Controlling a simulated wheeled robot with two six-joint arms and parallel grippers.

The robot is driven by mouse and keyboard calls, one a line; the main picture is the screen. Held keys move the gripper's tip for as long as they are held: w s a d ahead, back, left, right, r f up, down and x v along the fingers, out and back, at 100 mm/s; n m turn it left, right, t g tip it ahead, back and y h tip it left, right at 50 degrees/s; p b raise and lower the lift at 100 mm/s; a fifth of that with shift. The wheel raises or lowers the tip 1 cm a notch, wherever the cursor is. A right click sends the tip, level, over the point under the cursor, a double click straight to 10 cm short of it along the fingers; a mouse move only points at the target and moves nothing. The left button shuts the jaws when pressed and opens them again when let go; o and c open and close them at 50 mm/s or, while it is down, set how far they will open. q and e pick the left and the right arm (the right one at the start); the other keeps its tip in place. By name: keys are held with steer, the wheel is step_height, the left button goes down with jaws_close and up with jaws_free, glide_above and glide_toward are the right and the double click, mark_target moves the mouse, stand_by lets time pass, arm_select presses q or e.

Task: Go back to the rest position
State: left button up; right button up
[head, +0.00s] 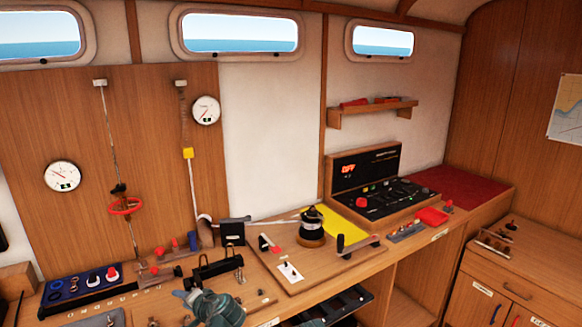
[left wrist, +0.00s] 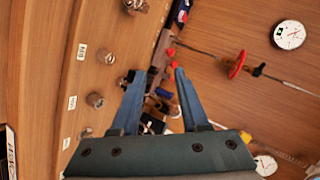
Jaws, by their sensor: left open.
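My left gripper (head: 190,304) is low in the head view, over the front part of the wooden counter (head: 345,276). In the left wrist view its two blue fingers (left wrist: 160,74) stand apart with nothing held between them. Small counter items show beyond the fingertips there, including a small blue piece (left wrist: 163,93); I cannot tell how far off they are. My right gripper is in neither view.
Around the left gripper stand a black bracket (head: 214,268), a blue tray of rings and knobs (head: 80,286), and red-handled levers (head: 165,254). To the right are a winch drum (head: 311,228) and a control console (head: 375,190). A red wheel (head: 125,206) hangs at the panel.

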arm_select(q)
steer(key=s+d+f+g+h, duration=0.4)
steer(key=s+d+f, duration=0.2)
steer(key=s+d, duration=0.3)
steer(key=s+d+f+g+h, duration=0.4)
steer(key=s+d+f, duration=0.2)
steer(key=s+d, duration=0.4)
steer(key=d, duration=0.4)
steer(key=shift+s+n+g+h, duration=0.2)
steer(key=shift+n+g+h, duration=0.1)
steer(key=shift+w+f, duration=0.1)
steer(key=shift+f, duration=0.1)
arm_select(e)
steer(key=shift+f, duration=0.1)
